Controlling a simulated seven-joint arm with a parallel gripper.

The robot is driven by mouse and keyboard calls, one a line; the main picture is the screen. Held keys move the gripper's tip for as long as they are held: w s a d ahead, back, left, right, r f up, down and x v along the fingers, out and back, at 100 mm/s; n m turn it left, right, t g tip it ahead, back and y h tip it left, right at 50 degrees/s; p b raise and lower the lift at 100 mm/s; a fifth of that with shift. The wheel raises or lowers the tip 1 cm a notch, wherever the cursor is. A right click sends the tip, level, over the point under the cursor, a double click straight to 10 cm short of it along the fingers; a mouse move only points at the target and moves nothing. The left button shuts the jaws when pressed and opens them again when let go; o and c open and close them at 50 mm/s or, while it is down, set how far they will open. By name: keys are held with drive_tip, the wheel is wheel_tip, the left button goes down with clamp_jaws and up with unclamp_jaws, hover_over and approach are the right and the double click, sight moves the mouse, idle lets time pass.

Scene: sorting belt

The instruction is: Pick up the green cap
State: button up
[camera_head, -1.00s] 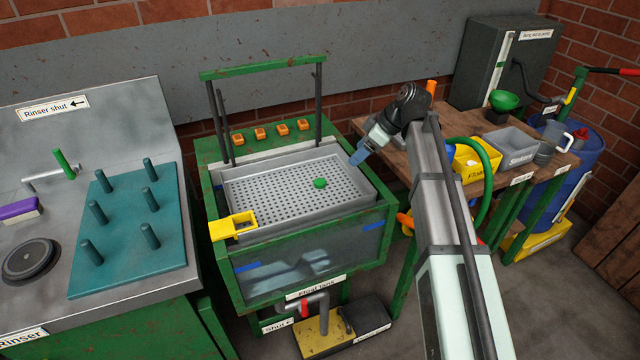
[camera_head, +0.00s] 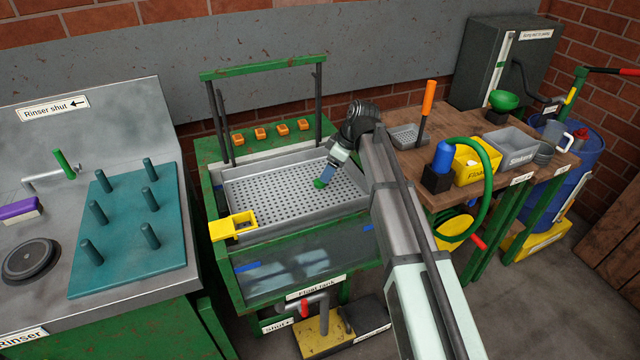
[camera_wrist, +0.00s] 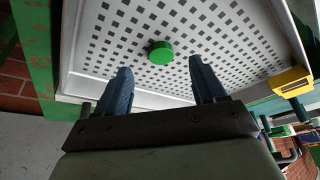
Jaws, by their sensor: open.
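The green cap (camera_head: 320,183) is a small round disc lying on the perforated grey tray (camera_head: 260,205) of the green-framed float tank. In the head view my gripper (camera_head: 325,175) is right at the cap and partly overlaps it. In the wrist view the cap (camera_wrist: 160,52) lies on the tray beyond the fingertips, roughly centred between them. My gripper (camera_wrist: 158,78) is open there, with its two blue fingers apart and nothing between them. The fingers do not touch the cap in that view.
A yellow bracket (camera_head: 233,226) sits on the tray's front left corner. Orange blocks (camera_head: 260,133) line the tank's back edge below an upright green frame bar (camera_head: 262,68). The wooden bench (camera_head: 470,185) at right holds bins and a blue bottle. The tray is otherwise bare.

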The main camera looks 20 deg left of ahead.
sight(320, 183)
drive_tip(key=shift+a+x, duration=0.2)
drive_tip(key=shift+x, duration=1.15)
drive_tip(key=shift+a+x, duration=0.15)
drive_tip(key=shift+x, duration=1.25)
drive_tip(key=shift+r, duration=0.15)
drive_tip(key=shift+c, duration=0.4)
drive_tip(key=c, duration=1.1)
